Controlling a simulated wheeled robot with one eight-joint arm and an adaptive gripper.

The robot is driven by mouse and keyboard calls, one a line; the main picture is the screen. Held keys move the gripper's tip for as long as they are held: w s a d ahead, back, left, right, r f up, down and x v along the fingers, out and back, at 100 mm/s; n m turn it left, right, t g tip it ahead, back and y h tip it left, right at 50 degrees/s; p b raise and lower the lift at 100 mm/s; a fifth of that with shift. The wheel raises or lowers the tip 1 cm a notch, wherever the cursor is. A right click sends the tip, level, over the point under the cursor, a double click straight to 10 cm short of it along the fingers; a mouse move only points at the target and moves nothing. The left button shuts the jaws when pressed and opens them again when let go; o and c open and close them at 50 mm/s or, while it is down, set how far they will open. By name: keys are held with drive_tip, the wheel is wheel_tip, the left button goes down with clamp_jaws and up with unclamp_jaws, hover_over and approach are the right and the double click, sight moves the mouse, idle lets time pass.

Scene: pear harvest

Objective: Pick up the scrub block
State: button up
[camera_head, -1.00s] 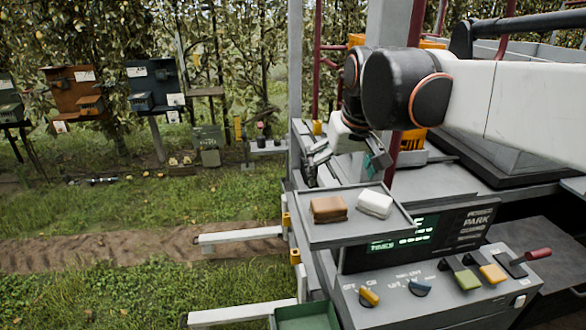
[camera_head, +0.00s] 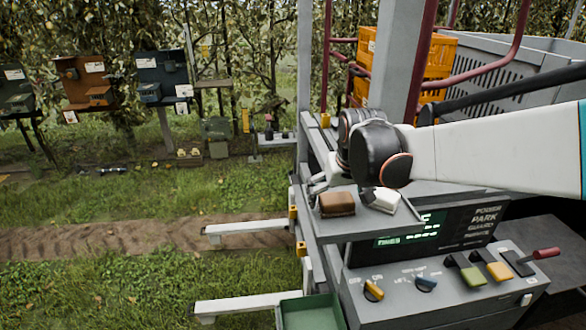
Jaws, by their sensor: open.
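Two small blocks lie side by side on a grey tray shelf (camera_head: 346,228): a brown block (camera_head: 337,205) on the left and a white block (camera_head: 381,200) on the right. I cannot tell for sure from their look which one is the scrub block. My gripper (camera_head: 343,187) is low over the back of the shelf, just behind and above the brown block. It is open, with one finger showing to the left and a dark part near the white block. My wrist partly hides it, and whether it touches either block is unclear.
Below the shelf are a lit display (camera_head: 425,232) and a control panel (camera_head: 440,290) with coloured levers. A green bin (camera_head: 310,312) is at the bottom. Orange crates (camera_head: 438,68) stand behind my arm. Grass and hive-like boxes (camera_head: 160,75) lie to the left.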

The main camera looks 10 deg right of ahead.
drive_tip(key=shift+w+f, duration=0.15)
drive_tip(key=shift+f, duration=0.25)
drive_tip(key=c, duration=1.3)
